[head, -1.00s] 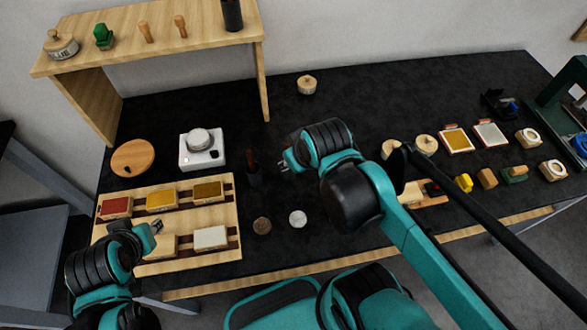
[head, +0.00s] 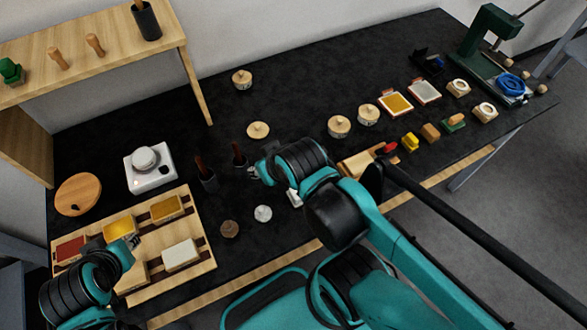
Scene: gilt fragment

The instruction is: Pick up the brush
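Two dark upright holders with brown handles stand mid-table, one at left (head: 208,181) and one at right (head: 239,159). The brown handles look like brush handles, at left (head: 200,163) and right (head: 236,148); their lower ends are hidden. My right gripper (head: 252,172) is just right of and slightly nearer than the right holder, seemingly apart from it. Its fingers are small and partly hidden, so their opening is unclear. My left gripper (head: 131,242) is over the wooden tray (head: 205,244) of colour blocks, with no brush at it; its opening is unclear.
A white scale (head: 150,176) and round wooden board (head: 78,194) are at left. A shelf (head: 95,70) with another dark holder (head: 146,22) is behind. Lidded jars (head: 339,126), pads and a green press (head: 490,45) are at right.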

